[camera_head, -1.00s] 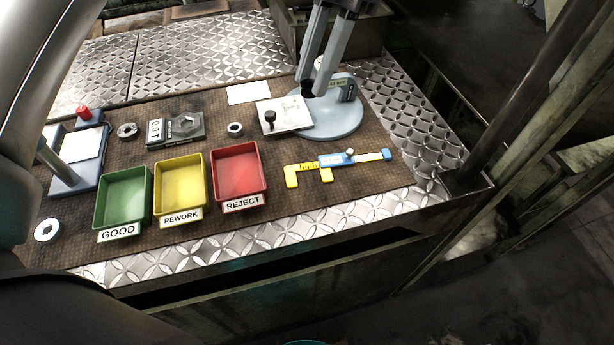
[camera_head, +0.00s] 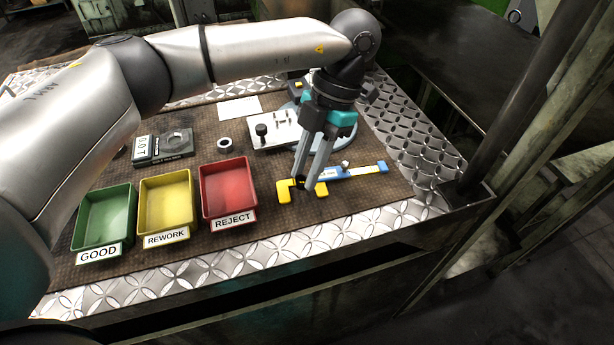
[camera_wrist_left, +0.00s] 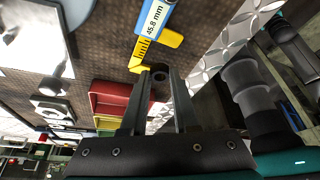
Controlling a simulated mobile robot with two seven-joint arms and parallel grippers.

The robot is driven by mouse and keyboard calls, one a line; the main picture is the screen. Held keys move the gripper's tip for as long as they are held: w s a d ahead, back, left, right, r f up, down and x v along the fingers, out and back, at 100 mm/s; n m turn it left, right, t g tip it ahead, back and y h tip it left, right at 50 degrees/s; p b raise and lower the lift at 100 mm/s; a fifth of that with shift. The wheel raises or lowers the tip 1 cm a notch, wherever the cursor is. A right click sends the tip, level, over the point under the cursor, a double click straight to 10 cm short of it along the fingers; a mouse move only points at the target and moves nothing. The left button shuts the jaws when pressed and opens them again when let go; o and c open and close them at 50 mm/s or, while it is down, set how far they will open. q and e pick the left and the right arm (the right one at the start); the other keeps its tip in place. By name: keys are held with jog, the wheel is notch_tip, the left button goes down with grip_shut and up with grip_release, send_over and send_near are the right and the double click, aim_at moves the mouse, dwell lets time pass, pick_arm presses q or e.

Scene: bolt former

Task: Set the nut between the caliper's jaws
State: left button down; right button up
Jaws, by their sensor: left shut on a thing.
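My left gripper (camera_head: 302,184) points down at the gap between the yellow jaws. It is shut on a small dark nut (camera_wrist_left: 159,76), whose hole shows between the fingertips in the wrist view. In the head view the fingertips mostly hide the nut. I cannot tell whether the nut touches the mat or the jaws. My right gripper is not in view.
Green (camera_head: 104,216), yellow (camera_head: 166,203) and red (camera_head: 229,192) bins stand left of the caliper. The table's front edge is close to the caliper.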

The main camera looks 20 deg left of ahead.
pick_arm(q)
notch_tip(320, 180, down, 3)
jog(key=shift+r, duration=0.2)
jog(key=shift+f, duration=0.15)
jog(key=c, duration=0.7)
grip_release()
jog(key=shift+o, duration=0.2)
jog(key=shift+w+r, duration=0.1)
jog(key=shift+r, duration=0.3)
jog(key=p+v, duration=0.1)
jog(key=v, duration=1)
jog(key=shift+r, duration=0.25)
jog(key=shift+d, duration=0.1)
